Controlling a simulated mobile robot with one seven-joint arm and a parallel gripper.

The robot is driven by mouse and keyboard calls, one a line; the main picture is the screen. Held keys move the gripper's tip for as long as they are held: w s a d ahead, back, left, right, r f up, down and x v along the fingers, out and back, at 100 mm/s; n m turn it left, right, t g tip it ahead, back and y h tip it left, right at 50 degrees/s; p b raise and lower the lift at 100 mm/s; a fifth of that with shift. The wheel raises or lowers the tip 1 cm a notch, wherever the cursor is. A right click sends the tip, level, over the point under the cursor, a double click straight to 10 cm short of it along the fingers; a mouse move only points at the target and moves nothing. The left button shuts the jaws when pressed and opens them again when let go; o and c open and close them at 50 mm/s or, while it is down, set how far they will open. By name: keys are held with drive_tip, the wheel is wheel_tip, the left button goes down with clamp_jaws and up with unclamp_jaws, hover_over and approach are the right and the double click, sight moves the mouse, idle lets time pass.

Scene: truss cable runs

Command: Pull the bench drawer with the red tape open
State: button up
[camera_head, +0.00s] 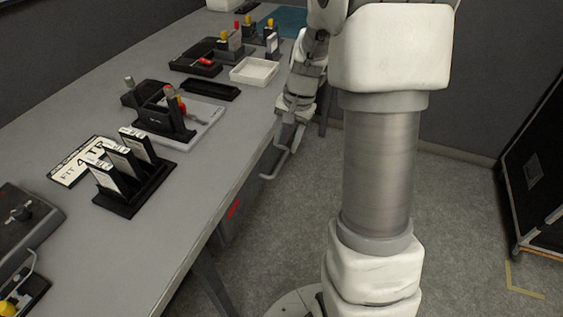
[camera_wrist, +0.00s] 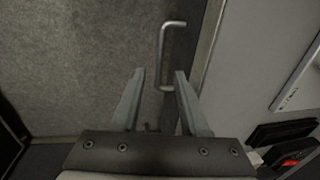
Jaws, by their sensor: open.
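The red tape (camera_head: 234,208) is on a dark drawer front below the bench's front edge. A grey bar handle (camera_head: 268,177) stands out beside my gripper, to the right of the tape; I cannot tell for certain that it is on the same drawer. My gripper (camera_head: 292,130) is small and partly hard to make out below the bench edge. In the wrist view its two fingers (camera_wrist: 160,75) are apart, with the metal handle (camera_wrist: 163,55) ahead and between them, reaching past the fingertips. I see no clear contact. The drawer looks closed, though much of it is hidden.
The grey bench top (camera_head: 190,210) holds a black rack with cards (camera_head: 135,175), a white tray (camera_head: 254,71) and several tool holders. A black case (camera_head: 535,170) stands at the right. The floor (camera_head: 460,200) between is clear.

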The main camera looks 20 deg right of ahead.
sight(280, 163)
drive_tip(key=f, duration=0.2)
drive_tip(key=f+b, duration=0.1)
drive_tip(key=f, duration=0.1)
drive_tip(key=w+a+f+b, duration=0.1)
drive_tip(key=f, duration=0.1)
drive_tip(key=shift+f, duration=0.35)
clamp_jaws()
idle(1.1)
